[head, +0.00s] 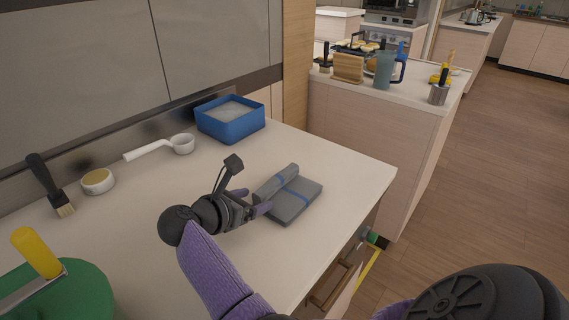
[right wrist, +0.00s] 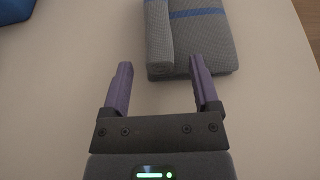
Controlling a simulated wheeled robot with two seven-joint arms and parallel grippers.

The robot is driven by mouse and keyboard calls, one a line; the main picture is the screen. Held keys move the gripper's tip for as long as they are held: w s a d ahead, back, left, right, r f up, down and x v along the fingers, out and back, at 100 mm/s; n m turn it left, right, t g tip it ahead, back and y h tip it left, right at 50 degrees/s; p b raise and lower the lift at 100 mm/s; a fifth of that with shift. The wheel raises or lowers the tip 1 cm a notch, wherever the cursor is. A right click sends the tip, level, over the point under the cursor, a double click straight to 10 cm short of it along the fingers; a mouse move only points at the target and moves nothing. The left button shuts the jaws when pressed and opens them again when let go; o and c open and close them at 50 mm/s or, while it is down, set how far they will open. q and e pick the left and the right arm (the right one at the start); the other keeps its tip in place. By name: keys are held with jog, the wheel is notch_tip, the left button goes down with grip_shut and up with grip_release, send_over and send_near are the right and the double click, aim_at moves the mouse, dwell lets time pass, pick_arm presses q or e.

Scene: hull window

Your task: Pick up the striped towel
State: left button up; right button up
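The striped towel (head: 294,201) is a folded grey cloth with a blue stripe, lying on the pale counter. A thicker raised fold runs along one side. In the right wrist view the towel (right wrist: 205,38) lies just ahead, with its thick fold between the finger lines and the rest extending to the right. My right gripper (head: 252,200) is open and empty at the towel's near left side. In its wrist view the gripper (right wrist: 160,63) has both purple fingers apart; the right fingertip overlaps the towel's near edge, and I cannot tell whether it touches. My left gripper is not in view.
The counter's right edge is close to the towel. Bare counter lies behind the towel.

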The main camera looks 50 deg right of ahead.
jog(key=c, duration=0.5)
grip_shut()
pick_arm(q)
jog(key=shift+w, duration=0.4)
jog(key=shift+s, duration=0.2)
